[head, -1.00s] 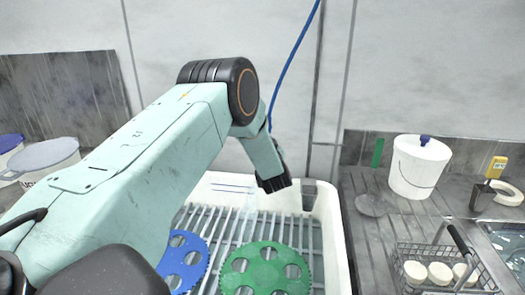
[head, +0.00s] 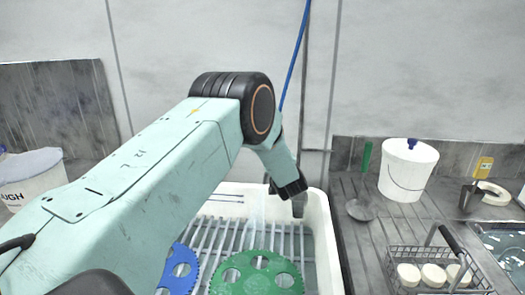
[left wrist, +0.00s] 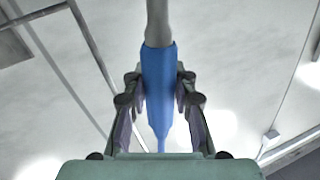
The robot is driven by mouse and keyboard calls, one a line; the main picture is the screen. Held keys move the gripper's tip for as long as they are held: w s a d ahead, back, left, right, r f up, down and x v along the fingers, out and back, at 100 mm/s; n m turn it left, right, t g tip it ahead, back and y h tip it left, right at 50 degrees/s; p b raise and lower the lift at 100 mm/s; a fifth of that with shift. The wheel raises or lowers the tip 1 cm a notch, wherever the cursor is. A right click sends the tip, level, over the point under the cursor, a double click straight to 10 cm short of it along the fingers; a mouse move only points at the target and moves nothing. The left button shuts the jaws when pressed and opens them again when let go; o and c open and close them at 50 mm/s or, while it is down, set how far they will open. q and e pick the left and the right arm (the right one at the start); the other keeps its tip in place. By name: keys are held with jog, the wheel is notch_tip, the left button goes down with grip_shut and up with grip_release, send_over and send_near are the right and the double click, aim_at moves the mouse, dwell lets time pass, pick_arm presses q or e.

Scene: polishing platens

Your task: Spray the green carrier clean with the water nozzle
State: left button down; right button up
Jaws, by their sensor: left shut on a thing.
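The green carrier (head: 232,287), a toothed disc with round holes, lies on the slatted rack in the white basin, cut off by the lower edge of the head view. My left gripper (left wrist: 158,100) is shut on the blue water nozzle (left wrist: 157,80), with a finger on each side of it. In the head view my left wrist is above the back right of the basin, beyond the carrier and apart from it; the fingers are mostly hidden there. A faint pale streak like water (head: 258,212) shows above the carrier's far edge. My right gripper is out of view.
A blue carrier (head: 179,272) lies left of the green one, partly behind my arm. The white basin (head: 322,235) has raised walls. On the right counter stand a white bucket (head: 406,172) and a wire basket (head: 392,257) with white pucks. A blue hose (head: 297,45) hangs behind my arm.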

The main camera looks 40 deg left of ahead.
pick_arm(q)
jog(key=w+d+b, duration=0.4)
jog(key=w+d, duration=0.2)
jog(key=d, duration=0.4)
jog(key=shift+w, duration=0.15)
jog(key=shift+d, duration=0.1)
dwell(0.9)
